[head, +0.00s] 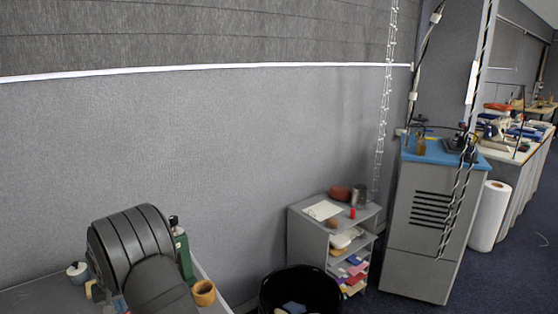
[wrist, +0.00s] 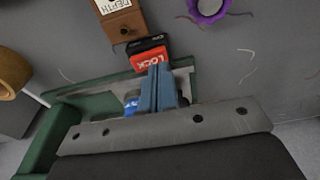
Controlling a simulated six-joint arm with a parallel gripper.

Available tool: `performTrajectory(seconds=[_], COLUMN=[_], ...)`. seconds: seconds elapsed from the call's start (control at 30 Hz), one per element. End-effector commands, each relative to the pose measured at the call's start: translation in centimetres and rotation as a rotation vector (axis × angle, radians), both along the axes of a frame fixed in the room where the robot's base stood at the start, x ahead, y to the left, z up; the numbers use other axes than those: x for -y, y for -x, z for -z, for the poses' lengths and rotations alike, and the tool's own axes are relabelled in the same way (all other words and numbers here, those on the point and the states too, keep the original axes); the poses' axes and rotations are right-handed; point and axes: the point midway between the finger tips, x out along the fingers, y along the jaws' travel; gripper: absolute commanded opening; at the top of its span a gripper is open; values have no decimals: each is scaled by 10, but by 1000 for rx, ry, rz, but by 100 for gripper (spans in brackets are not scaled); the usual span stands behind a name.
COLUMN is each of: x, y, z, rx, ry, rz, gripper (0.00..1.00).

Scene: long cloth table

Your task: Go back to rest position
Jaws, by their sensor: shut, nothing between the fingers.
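My gripper (wrist: 158,86) shows in the wrist view as two blue-grey fingers, closed together with nothing between them. Its fingertips lie in the picture just below a red and black block marked "LOCK" (wrist: 148,57); whether they touch it I cannot tell. A green frame-like object (wrist: 60,140) lies below and to the left of the fingers, partly hidden by my gripper's body. In the head view, my dark arm fills the lower left and the fingers are not visible.
A brown block marked "DEPTH" (wrist: 122,20), a purple ring (wrist: 207,8) and a tan roll (wrist: 12,72) lie around the gripper. A green object (head: 184,254) and a tan roll (head: 204,293) stand beside my arm. A black bin (head: 300,288) and grey shelf (head: 303,240) stand right.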

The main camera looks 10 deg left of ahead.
Motion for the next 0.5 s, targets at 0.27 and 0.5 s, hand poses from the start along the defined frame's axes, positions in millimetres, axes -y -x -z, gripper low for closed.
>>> performTrajectory(seconds=[0.27,0.5], x=[-1,2], y=[-1,18], z=[-61,-105], rx=[4,63], ry=[-5,41], rz=[0,-11], gripper=[0,0])
